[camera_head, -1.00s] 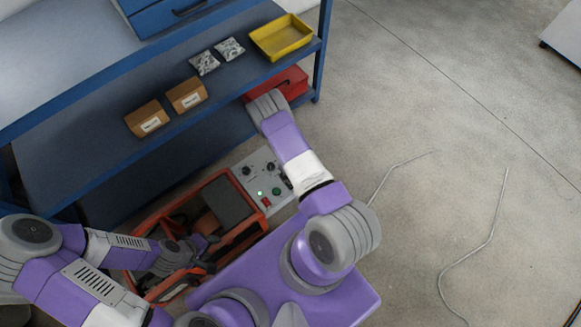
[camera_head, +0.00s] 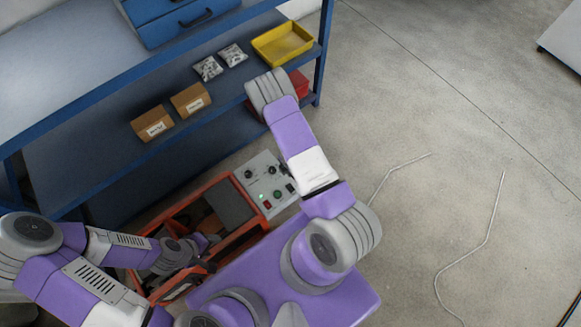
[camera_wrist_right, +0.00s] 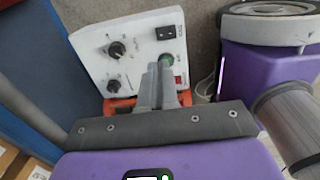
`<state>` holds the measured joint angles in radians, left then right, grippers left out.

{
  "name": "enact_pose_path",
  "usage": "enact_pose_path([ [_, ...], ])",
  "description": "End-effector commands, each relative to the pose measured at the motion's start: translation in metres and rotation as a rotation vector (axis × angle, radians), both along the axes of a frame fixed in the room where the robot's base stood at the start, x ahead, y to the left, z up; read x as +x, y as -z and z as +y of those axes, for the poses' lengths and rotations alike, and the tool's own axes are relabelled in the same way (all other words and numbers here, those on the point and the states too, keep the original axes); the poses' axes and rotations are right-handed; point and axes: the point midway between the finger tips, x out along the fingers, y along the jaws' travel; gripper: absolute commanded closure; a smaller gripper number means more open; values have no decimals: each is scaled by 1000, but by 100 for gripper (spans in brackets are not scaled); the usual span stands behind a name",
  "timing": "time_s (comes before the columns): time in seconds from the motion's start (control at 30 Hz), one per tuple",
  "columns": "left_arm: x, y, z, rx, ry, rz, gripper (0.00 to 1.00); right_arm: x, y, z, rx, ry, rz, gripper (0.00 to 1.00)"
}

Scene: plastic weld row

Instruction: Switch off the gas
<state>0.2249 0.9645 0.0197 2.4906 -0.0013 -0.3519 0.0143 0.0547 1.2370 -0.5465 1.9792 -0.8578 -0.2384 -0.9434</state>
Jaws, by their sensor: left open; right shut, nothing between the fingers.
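A white control panel (camera_head: 258,184) sits at the right end of an orange-framed machine (camera_head: 238,240) on the floor. It carries two black knobs, a black switch, a green button, a red switch (camera_head: 267,205) and a small lit green light. No gas label is readable. In the right wrist view the panel (camera_wrist_right: 140,68) is ahead, with the knobs (camera_wrist_right: 116,48) on its left and the green button (camera_wrist_right: 166,60) behind my fingertips. My right gripper (camera_wrist_right: 162,70) is shut and empty; any contact is unclear. My left gripper (camera_head: 208,250) is open over the machine's left part.
A blue shelf unit (camera_head: 75,150) stands behind, bearing brown boxes (camera_head: 190,99), small bags (camera_head: 208,68) and a yellow tray (camera_head: 283,43). A red case (camera_head: 299,84) is on a lower shelf. Thin cables (camera_head: 490,225) lie on the otherwise open floor at right.

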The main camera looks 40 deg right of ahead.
Motion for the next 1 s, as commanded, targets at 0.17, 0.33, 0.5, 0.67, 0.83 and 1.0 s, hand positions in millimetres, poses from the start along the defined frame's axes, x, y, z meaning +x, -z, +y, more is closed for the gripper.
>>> enact_pose_path([
  [0.17, 0, 0, 0, 0, 0, 0, 47, -13, -6, 32, 84, 259, 7, 100],
  [0.33, 0, 0, 0, 0, 0, 0, 47, -39, -36, 106, 252, 892, 86, 100],
  [0.5, 0, 0, 0, 0, 0, 0, 47, -64, -75, 162, 336, 1446, 224, 100],
  [0.67, 0, 0, 0, 0, 0, 0, 47, -80, -98, 184, 342, 1724, 308, 100],
  [0.83, 0, 0, 0, 0, 0, 0, 47, -84, -102, 189, 339, 1788, 326, 100],
  [1.0, 0, 0, 0, 0, 0, 0, 50, -83, -102, 188, 338, 1785, 325, 100],
])
